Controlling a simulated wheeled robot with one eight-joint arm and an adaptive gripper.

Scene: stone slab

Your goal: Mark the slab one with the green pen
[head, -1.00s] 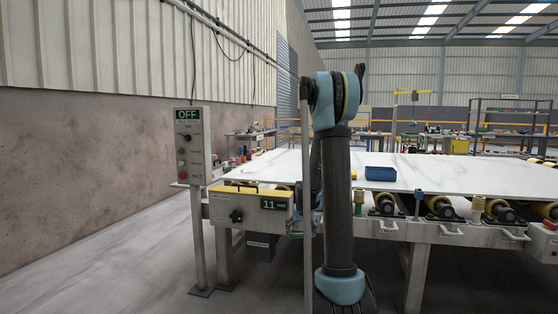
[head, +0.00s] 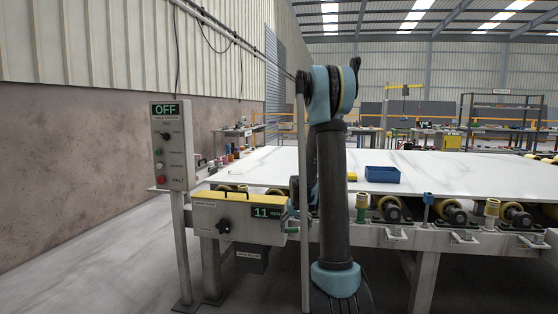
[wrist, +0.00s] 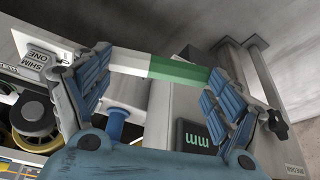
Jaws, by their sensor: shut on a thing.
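The white, grey-veined slab (head: 455,170) lies flat on the roller table in the head view. In the wrist view, my gripper (wrist: 160,72) is shut on the green pen (wrist: 180,72), a white-and-green bar spanning the two blue fingers. In the head view my gripper is mostly hidden behind my own arm, low beside the table's front edge, below the slab's top. The pen's tip cannot be made out, and the pen looks clear of the slab.
A control post reading OFF (head: 167,145) stands at the left. A box reading 11 (head: 238,217) is on the table front. A blue bin (head: 382,174) and a small yellow item (head: 352,178) sit on the slab. A SHIM ONE label (wrist: 38,60) shows in the wrist view. Floor at left is clear.

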